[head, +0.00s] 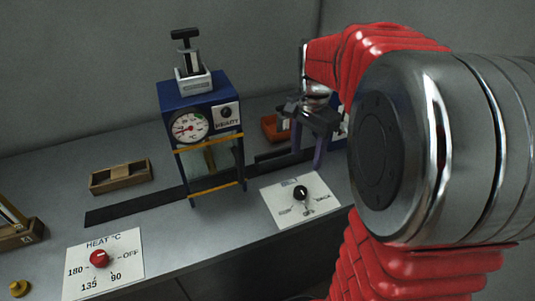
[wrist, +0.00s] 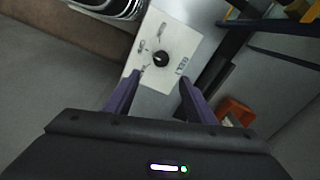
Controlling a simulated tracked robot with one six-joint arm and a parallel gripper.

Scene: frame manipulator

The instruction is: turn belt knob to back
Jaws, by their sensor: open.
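The belt knob (head: 301,193) is a small black dial on a white label plate (head: 275,204) on the grey bench, right of centre in the head view. The word BACK is on the plate's right side; the knob's exact pointing is too small to tell. My gripper (head: 308,149) hangs above and behind the plate, its purple fingers apart and empty. In the wrist view the knob (wrist: 161,59) sits ahead of my open fingers (wrist: 158,88), between their lines and not touched by them. The plate's lower edge lies between the fingers there.
A blue machine (head: 200,95) with a gauge stands left of my gripper, over a dark belt strip (head: 125,211). A red heat knob (head: 99,258) is at front left. A wooden tray (head: 120,177) is at left. An orange bin (head: 270,128) stands behind.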

